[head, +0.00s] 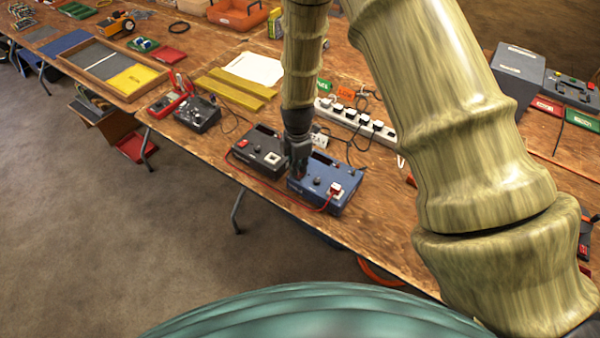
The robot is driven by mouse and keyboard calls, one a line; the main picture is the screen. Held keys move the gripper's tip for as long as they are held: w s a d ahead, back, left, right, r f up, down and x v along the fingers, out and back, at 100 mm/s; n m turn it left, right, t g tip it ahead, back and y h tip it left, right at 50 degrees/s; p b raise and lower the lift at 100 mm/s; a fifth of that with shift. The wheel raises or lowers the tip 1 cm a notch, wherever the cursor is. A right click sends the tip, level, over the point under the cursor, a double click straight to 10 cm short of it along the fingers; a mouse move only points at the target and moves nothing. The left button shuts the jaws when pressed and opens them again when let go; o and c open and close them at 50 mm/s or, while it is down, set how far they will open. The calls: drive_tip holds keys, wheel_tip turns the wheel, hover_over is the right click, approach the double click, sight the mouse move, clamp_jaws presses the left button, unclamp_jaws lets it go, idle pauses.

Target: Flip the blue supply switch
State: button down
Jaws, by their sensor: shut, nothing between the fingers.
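The blue supply (324,192) is a box near the front edge of the wooden table. It has dark knobs on its face and a red and white plug or switch piece (337,189) at its right, with a red cable. My gripper (300,176) is shut and empty, pointing down at the left part of the blue supply's face. It covers part of that face, and I cannot tell whether it touches. Which part is the supply's switch, and its position, is too small to tell.
A black supply (260,152) stands just left of the blue one. A white power strip (356,121) with several plugs lies behind. A black meter box (197,113) sits further left. The red cable (277,188) runs along the table's front edge.

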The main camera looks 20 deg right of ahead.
drive_tip(key=shift+f+b, duration=0.45)
drive_tip(key=shift+f, duration=0.45)
idle(0.7)
drive_tip(key=shift+r+p, duration=2.4)
drive_tip(key=shift+r, duration=1.15)
drive_tip(key=shift+f, duration=0.1)
